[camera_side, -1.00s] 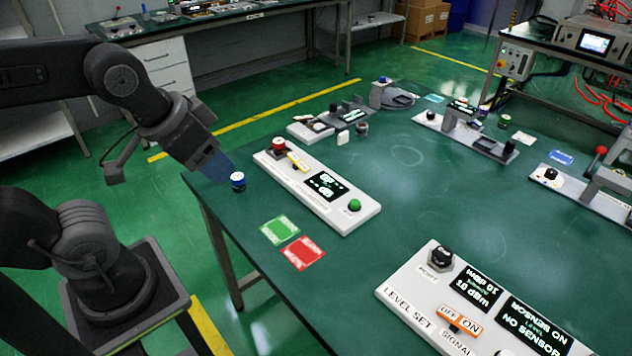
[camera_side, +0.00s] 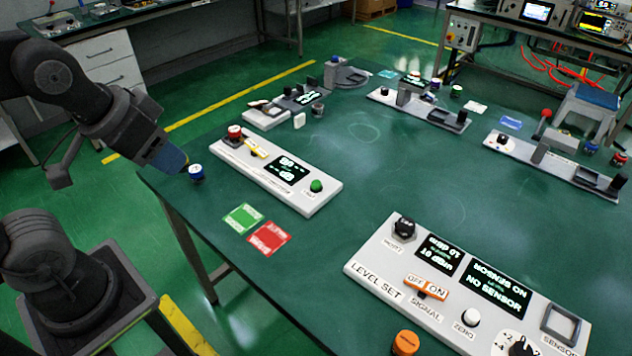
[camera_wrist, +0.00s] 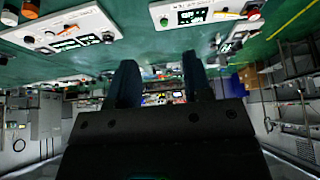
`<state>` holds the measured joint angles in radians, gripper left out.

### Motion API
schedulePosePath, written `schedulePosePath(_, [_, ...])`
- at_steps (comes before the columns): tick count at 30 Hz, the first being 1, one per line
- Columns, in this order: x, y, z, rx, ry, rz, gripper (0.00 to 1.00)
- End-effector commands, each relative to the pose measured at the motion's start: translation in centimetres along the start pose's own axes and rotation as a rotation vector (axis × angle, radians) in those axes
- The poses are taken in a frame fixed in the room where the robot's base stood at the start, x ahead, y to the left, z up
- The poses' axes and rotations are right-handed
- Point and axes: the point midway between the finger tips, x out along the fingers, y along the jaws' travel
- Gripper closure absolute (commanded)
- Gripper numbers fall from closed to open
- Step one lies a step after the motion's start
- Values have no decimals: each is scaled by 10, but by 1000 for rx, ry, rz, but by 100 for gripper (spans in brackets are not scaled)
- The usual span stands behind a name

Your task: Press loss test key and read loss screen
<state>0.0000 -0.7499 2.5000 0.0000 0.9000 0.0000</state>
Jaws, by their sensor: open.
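A white panel (camera_side: 240,158) on the table carries a dark screen (camera_side: 286,170) with pale digits and "dB", too small to read surely. A green key (camera_side: 316,186) with a small label sits at its near right end; a red knob (camera_side: 235,131) and a yellow switch (camera_side: 256,148) sit at the far end. In the wrist view, the screen (camera_wrist: 193,16) and green key (camera_wrist: 164,22) show at top. My gripper (camera_wrist: 160,82) is open and empty, its two dark fingers apart. In the side view its blue tip (camera_side: 172,160) is left of the panel, well away from the green key.
Green (camera_side: 243,218) and red (camera_side: 269,239) cards lie in front. A larger level panel (camera_side: 360,268) reads "NO SENSOR". Other fixtures stand behind; the table's middle is clear.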

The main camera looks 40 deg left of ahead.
Motion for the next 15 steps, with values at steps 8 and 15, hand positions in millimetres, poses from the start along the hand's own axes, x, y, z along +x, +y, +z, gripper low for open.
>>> schedulePosePath(8, [0,0,0,0,0,0,81])
schedulePosePath(15, [0,0,0,0,0,0,100])
